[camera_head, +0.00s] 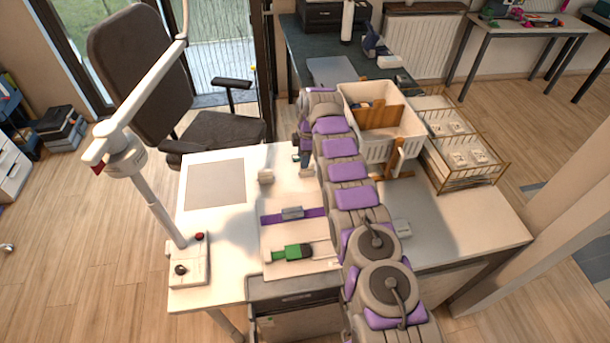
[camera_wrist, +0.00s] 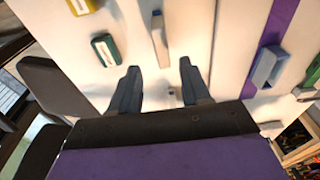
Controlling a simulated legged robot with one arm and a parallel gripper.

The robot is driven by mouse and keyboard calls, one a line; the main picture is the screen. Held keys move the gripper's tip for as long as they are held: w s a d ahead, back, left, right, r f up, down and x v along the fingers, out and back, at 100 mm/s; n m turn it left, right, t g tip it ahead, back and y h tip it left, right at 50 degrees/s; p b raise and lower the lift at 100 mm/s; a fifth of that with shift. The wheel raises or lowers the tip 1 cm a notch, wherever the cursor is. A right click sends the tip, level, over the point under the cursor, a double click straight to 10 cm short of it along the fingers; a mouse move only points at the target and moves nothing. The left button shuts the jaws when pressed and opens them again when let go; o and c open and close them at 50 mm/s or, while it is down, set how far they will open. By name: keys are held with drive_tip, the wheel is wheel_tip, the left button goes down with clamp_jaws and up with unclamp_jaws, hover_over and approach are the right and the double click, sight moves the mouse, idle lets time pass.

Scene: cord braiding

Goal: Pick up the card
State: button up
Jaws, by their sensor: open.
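I cannot single out the card for certain in either view. My gripper (camera_wrist: 159,66) is open and empty in the wrist view, its two dark fingers apart over the white surface. A pale, narrow upright piece (camera_wrist: 160,38) lies just beyond and between the fingertips. A small green block with a pale face (camera_wrist: 106,48) is to the left of the left finger. A yellow-and-white block (camera_wrist: 82,5) is at the top edge. In the head view my gripper (camera_head: 304,163) is over the table's far part, partly hidden by my arm.
The white table (camera_head: 225,245) bears a grey mat (camera_head: 216,183), a purple strap (camera_head: 270,217) with a grey clamp (camera_head: 292,212), and a green-handled tool (camera_head: 292,252). A white bin (camera_head: 376,150) and a wire rack (camera_head: 488,178) with pale packets stand right. A lamp stands left.

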sight(307, 171)
drive_tip(key=f, duration=0.1)
drive_tip(key=d+f+b, duration=0.1)
drive_tip(key=f, duration=0.1)
drive_tip(key=d+f, duration=0.1)
drive_tip(key=shift+s+f+b, duration=0.1)
drive_tip(key=shift+f+b, duration=0.25)
drive_tip(key=shift+b, duration=0.05)
drive_tip(key=shift+a+f, duration=0.15)
drive_tip(key=shift+a, duration=0.5)
drive_tip(key=c, duration=0.3)
drive_tip(key=shift+d, duration=0.35)
clamp_jaws()
